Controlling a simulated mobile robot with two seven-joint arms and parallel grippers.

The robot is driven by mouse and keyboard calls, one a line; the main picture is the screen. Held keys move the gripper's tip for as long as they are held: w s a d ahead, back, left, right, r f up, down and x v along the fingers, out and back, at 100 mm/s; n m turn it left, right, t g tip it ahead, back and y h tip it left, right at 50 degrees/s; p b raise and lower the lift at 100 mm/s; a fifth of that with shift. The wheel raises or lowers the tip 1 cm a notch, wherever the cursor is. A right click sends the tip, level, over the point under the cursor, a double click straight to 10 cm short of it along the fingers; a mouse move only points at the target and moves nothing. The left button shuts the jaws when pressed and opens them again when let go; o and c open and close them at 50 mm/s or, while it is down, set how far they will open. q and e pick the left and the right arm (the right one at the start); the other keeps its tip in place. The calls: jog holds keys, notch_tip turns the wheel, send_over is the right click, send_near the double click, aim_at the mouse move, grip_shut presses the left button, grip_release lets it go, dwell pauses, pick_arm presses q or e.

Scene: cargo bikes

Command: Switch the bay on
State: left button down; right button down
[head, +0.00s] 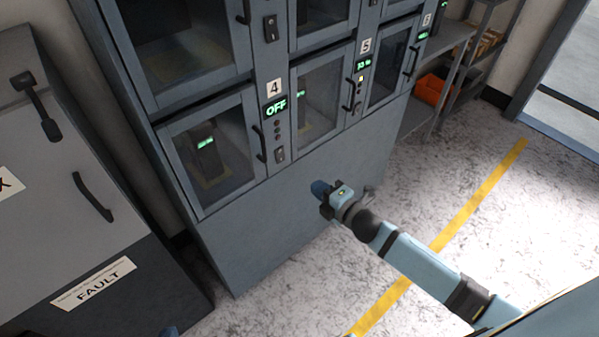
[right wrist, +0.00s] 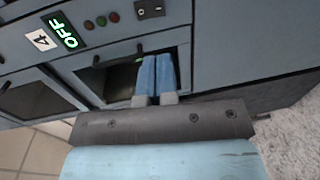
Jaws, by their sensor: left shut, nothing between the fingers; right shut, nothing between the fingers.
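The bay marked 4 has a green display reading OFF (head: 275,109), which also shows in the right wrist view (right wrist: 66,32). Small round lamps and a dark rocker switch (head: 280,155) sit below the display; the switch also shows at the top of the right wrist view (right wrist: 149,8). Bay 4's glass door (head: 209,152) is closed, with a lit device behind it. My right gripper (head: 320,188) is shut and empty, in front of the cabinet's lower panel, below and right of the switch.
Bay 5 (head: 322,99) is right of bay 4, with its own lit display. A grey cabinet labelled FAULT (head: 103,287) stands at the left. Shelves with an orange bin (head: 433,90) stand at the back right. The speckled floor with a yellow line (head: 470,208) is clear.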

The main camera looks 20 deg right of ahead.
aim_at(282, 160)
jog(key=b+x, duration=0.1)
jog(key=x, duration=1.1)
jog(key=shift+w+a, duration=0.1)
jog(key=shift+w, duration=0.05)
jog(key=shift+w+a, duration=0.15)
jog(key=shift+w, duration=0.45)
jog(key=shift+w+f, duration=0.1)
jog(key=shift+w, duration=0.05)
